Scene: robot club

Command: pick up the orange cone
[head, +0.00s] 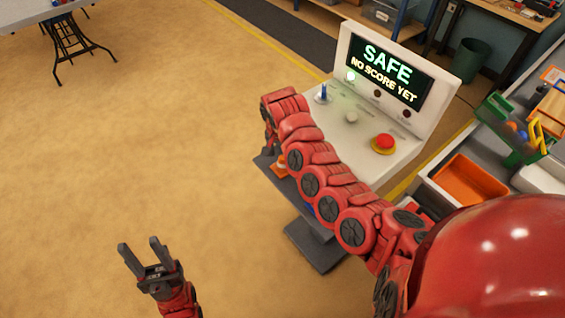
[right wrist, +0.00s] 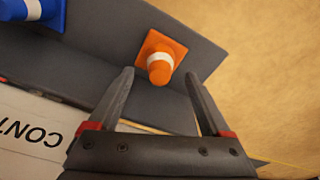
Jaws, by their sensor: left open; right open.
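The orange cone (right wrist: 162,73) has a square base and a white band. In the right wrist view it is on a dark grey ledge (right wrist: 110,22), ahead of my right gripper (right wrist: 159,77), roughly centred between its fingertips. The fingers are open and empty; I cannot tell the exact gap to the cone. In the head view a bit of the orange cone (head: 280,169) shows beside my right arm, which hides the rest. My right gripper (head: 268,142) is mostly hidden there. My left gripper (head: 139,248) is open and empty over bare floor.
A blue cone with a white band (right wrist: 35,10) is on the same ledge. A white console (head: 350,120) with a red button (head: 383,144) and lit screen stands beside it. A bench with an orange tray (head: 468,182) is at right.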

